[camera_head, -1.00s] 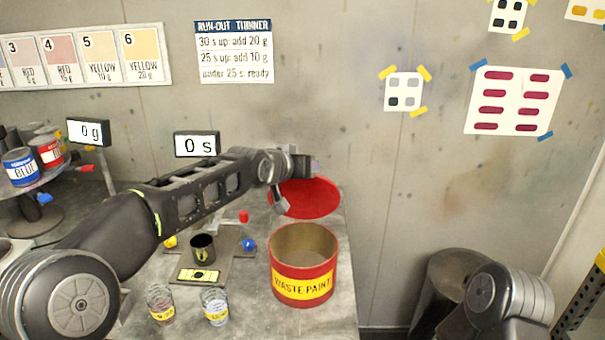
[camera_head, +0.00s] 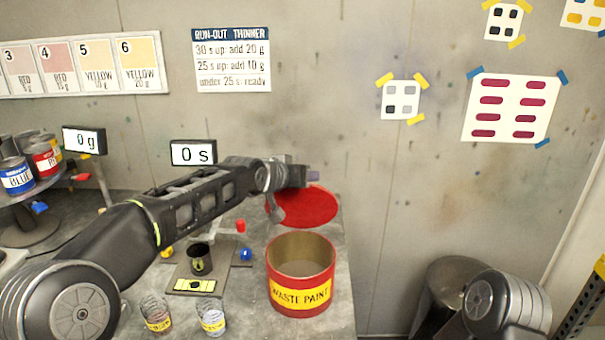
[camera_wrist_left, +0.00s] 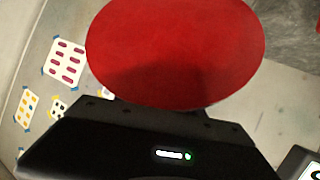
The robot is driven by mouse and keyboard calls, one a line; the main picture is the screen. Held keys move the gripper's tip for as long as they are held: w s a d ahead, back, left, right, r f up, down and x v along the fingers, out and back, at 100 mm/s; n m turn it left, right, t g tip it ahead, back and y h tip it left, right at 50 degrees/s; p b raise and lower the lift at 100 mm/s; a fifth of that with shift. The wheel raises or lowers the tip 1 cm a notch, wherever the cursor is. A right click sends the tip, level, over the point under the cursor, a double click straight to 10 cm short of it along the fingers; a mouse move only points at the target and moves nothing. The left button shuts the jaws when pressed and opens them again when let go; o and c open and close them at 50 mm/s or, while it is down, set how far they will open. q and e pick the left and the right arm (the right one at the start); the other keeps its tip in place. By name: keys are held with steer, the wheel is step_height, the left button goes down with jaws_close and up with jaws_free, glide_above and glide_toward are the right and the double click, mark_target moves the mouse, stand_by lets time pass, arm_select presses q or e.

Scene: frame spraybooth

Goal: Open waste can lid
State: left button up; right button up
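The red waste paint can (camera_head: 301,292) stands on the bench, with a yellow "WASTE PAINT" label on its front. Its top is open and I see into its pale inside. The round red lid (camera_head: 309,205) is behind the can, apart from its rim. My left gripper (camera_head: 300,178) is at the lid's upper left edge; its fingers are not clear there. The lid (camera_wrist_left: 175,50) fills much of the left wrist view, beyond the dark gripper body, and the fingers are hidden. My right gripper is out of view.
A small dark cup (camera_head: 200,258), two glass jars (camera_head: 156,313) and a blue knob (camera_head: 246,254) are left of the can. Paint cans (camera_head: 17,175) stand at far left. A grey drum (camera_head: 452,285) is on the right.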

arm_select(q)
steer(key=shift+o, duration=1)
steer(key=shift+a+f, duration=0.15)
steer(key=shift+f, duration=0.5)
steer(key=shift+s, duration=0.1)
steer(key=shift+r, duration=0.1)
steer(key=b+v, duration=0.1)
steer(key=v, duration=0.2)
steer(key=b+v, duration=0.1)
steer(key=v, duration=0.3)
steer(key=shift+r, duration=0.3)
steer(key=shift+s+a+r+b, duration=0.1)
steer(key=shift+s+r+b, duration=0.15)
steer(key=shift+r+b, duration=0.05)
